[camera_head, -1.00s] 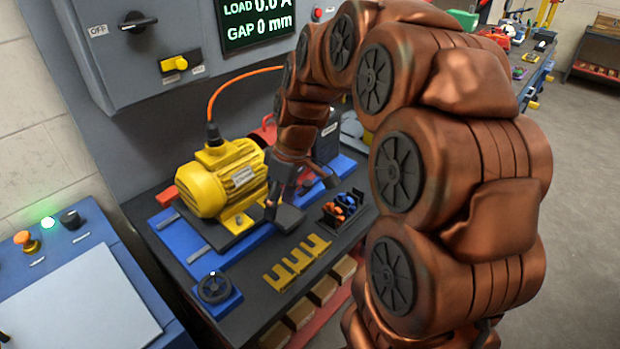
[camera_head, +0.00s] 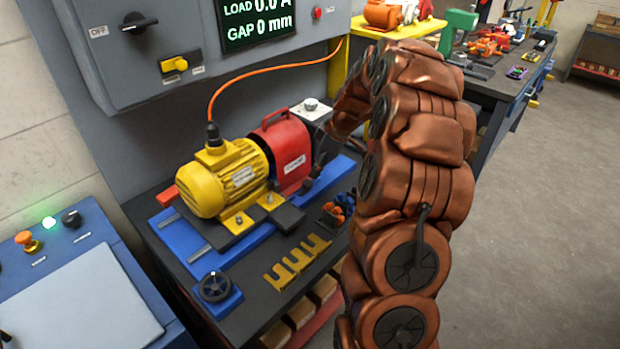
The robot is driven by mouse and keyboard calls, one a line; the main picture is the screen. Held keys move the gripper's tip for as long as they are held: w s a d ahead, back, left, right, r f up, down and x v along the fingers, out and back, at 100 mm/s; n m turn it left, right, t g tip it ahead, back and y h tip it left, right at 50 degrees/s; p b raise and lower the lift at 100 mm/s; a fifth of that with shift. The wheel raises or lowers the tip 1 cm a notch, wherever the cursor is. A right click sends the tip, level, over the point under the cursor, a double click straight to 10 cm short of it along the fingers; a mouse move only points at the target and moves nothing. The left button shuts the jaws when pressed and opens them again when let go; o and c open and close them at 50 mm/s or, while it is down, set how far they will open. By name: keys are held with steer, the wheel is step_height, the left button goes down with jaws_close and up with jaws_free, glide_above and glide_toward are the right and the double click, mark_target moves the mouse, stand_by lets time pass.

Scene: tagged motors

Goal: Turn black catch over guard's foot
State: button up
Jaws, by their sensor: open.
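The red guard (camera_head: 291,152), with a handle on top and a white label, stands upright against the right end of the yellow motor (camera_head: 222,180). My arm reaches in from the right, and my gripper (camera_head: 319,163) is open beside the guard's right side, low and close to it. I cannot tell whether it touches the guard. A black catch cannot be told apart from the dark fingers and dark parts at the guard's foot. The guard's right foot is largely hidden there.
The motor and guard stand on a blue base (camera_head: 178,232) with a black handwheel (camera_head: 214,287) in front. Yellow slotted shims (camera_head: 297,262) and a bin of small orange and blue parts (camera_head: 338,210) lie on the bench front. An orange cable rises from the motor.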

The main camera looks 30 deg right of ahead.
mark_target(308, 182)
steer(key=p+x, duration=0.2)
steer(key=x, duration=0.4)
steer(key=shift+f, duration=0.25)
jaws_close()
